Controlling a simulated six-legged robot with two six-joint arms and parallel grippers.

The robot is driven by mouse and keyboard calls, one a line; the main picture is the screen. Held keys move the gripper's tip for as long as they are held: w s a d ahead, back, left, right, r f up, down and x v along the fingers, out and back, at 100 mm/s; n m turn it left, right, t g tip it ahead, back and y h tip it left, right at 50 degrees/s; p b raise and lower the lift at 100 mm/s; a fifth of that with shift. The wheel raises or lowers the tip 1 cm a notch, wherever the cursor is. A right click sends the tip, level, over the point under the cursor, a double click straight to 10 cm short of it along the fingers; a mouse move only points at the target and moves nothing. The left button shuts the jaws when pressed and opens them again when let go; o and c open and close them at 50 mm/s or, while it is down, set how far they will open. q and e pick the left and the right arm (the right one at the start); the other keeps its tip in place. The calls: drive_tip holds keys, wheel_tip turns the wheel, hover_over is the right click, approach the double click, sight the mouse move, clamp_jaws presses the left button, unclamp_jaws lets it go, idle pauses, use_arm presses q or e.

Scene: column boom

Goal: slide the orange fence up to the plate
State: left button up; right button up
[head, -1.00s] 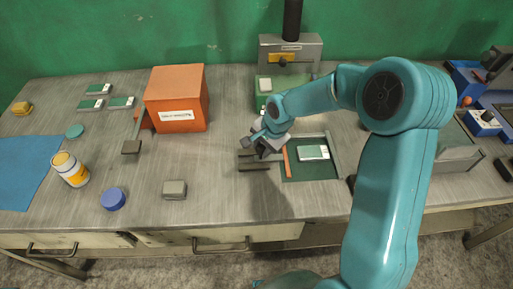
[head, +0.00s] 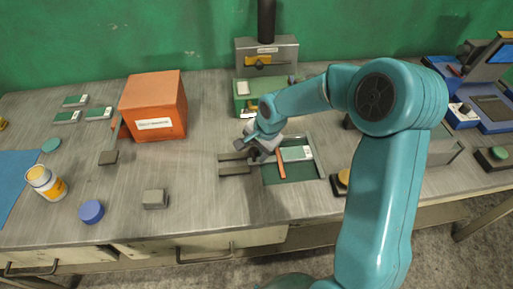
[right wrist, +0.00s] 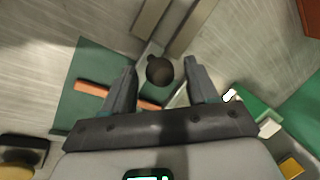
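The orange fence (head: 280,163) is a thin bar across a green recessed bed (head: 288,176). The plate (head: 298,154), green with a white label, lies in the bed just right of the fence. They look very close; I cannot tell whether they touch. My right gripper (head: 256,153) is low at the bed's left side. In the right wrist view its fingers (right wrist: 160,66) stand apart on both sides of a dark round knob (right wrist: 160,70), with gaps visible. The fence (right wrist: 92,88) runs partly behind the left finger there. My left gripper is out of view.
Two grey rails (head: 234,163) lie left of the bed. A green fixture (head: 262,95) with a press column stands behind. An orange box (head: 153,106) stands to the left. A blue lid (head: 91,211) and a grey block (head: 155,199) lie at the front left, with bare bench between.

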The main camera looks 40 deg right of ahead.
drive_tip(key=shift+r, duration=0.25)
drive_tip(key=v, duration=1.6)
drive_tip(key=shift+f, duration=0.1)
